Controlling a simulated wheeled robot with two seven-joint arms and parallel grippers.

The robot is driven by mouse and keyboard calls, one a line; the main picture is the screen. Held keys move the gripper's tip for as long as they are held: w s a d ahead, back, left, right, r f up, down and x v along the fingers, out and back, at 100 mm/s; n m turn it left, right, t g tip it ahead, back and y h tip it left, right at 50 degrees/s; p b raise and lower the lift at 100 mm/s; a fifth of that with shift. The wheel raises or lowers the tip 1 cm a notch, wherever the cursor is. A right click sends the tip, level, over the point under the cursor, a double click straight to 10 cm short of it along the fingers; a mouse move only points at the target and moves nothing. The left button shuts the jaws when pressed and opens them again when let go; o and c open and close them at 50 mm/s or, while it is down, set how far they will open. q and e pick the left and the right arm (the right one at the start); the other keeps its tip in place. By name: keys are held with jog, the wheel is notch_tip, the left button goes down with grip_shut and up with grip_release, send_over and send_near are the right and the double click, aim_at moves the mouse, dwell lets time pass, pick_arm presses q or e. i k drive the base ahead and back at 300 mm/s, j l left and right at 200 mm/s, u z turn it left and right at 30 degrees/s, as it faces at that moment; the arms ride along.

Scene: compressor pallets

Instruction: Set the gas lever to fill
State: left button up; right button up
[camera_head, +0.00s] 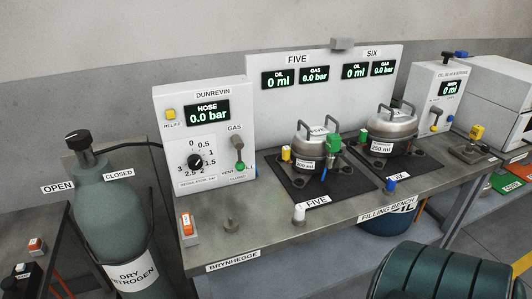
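The gas lever (238,147) is on the right side of the front of the white Dunrevin panel (203,104), under a GAS label. It is small, with a grey knob at its upper end, and looks about upright. A green part (240,167) sits at its lower end and partly covers the labels there. VENT reads at lower left and the end of what looks like FILL at lower right. I cannot tell its exact setting. The panel's HOSE display reads 0.0 bar. Neither of my grippers is in view.
The panel stands on a grey bench (262,228). A regulator dial (195,161) is left of the lever. Two compressors (317,147) (392,125) stand on dark mats to the right. A green nitrogen cylinder (106,213) stands left. A dark green ribbed object (440,272) fills the lower right.

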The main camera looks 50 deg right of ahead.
aim_at(235, 139)
jog(key=z, duration=1.3)
